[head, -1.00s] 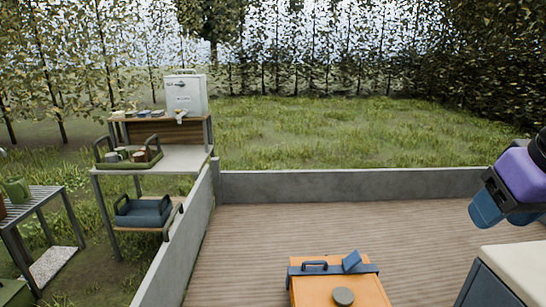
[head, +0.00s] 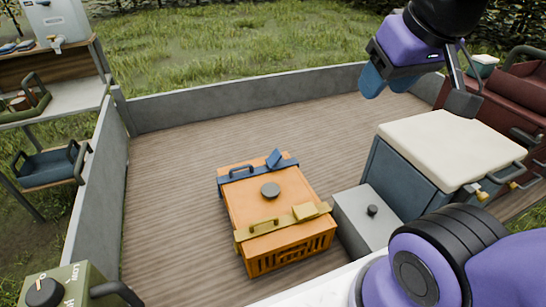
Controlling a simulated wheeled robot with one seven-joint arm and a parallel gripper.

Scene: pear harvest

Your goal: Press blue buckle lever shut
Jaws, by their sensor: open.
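The blue buckle lever (head: 274,158) stands tilted up on the blue strap (head: 240,173), near the far edge of the orange crate (head: 258,205). The strap runs across the crate lid and has a blue handle at its left. A yellow strap (head: 262,228) crosses the near end, and its buckle lever (head: 305,211) looks nearly flat. My gripper (head: 418,92) is open and empty, above and to the right of the crate, well apart from the blue lever.
A grey box (head: 365,232) stands close to the crate's right side. A blue chest with a cream lid (head: 378,180) is below my gripper. Low concrete walls (head: 245,102) bound the wooden deck. Free deck lies left of and beyond the crate.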

